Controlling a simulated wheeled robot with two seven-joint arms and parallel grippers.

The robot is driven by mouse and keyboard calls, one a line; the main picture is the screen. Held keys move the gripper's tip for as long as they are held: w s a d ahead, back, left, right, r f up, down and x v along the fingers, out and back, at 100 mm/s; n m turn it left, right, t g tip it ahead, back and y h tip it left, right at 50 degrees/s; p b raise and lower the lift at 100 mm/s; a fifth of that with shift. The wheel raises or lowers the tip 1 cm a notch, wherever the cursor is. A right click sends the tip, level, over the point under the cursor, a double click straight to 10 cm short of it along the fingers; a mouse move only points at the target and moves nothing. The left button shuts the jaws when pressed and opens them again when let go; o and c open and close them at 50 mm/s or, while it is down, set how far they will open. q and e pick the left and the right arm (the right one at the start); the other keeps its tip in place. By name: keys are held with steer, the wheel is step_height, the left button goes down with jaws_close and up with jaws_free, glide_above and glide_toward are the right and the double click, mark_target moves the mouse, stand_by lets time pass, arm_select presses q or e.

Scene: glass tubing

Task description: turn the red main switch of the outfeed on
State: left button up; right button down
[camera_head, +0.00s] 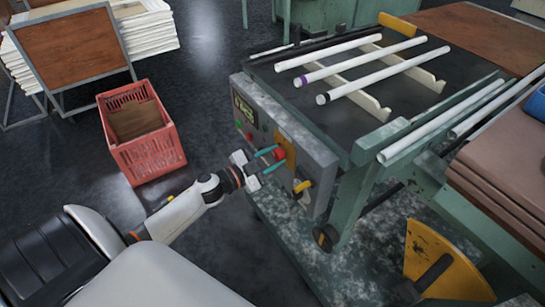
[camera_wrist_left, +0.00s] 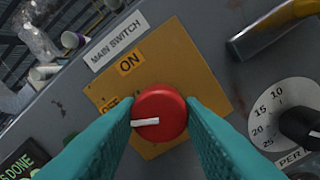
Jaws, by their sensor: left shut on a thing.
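The red main switch (camera_wrist_left: 160,115) is a round knob on a yellow plate (camera_wrist_left: 205,75), under a "MAIN SWITCH" label. Its white pointer mark points left in the wrist view, toward the partly hidden "OFF" label (camera_wrist_left: 109,103). The "ON" label (camera_wrist_left: 129,65) stands above it. My left gripper (camera_wrist_left: 160,121) has its teal fingers on both sides of the knob and is shut on it. In the head view the left gripper (camera_head: 270,160) reaches the red switch (camera_head: 279,154) on the front of the grey control box (camera_head: 315,160). My right gripper is not in view.
A dial (camera_wrist_left: 300,122) and a yellow lever (camera_wrist_left: 285,20) sit right of the switch. A display (camera_head: 244,108) is on the box's left. White tubes (camera_head: 350,72) lie on the machine top. A red crate (camera_head: 145,150) stands on the floor, left of the machine.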

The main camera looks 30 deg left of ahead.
arm_select(q)
steer(key=m, duration=0.3)
steer(key=m+b, duration=0.1)
steer(key=m, duration=0.2)
steer(key=shift+f+m, duration=0.1)
steer(key=shift+m, duration=0.2)
steer(key=m+b, duration=0.2)
steer(key=m, duration=0.4)
steer(key=shift+h, duration=0.3)
steer(key=shift+m, duration=0.3)
steer(key=o, duration=1)
steer(key=shift+s+a, duration=0.1)
steer(key=v, duration=1.1)
steer(key=shift+s, duration=0.4)
steer(key=shift+a, duration=0.1)
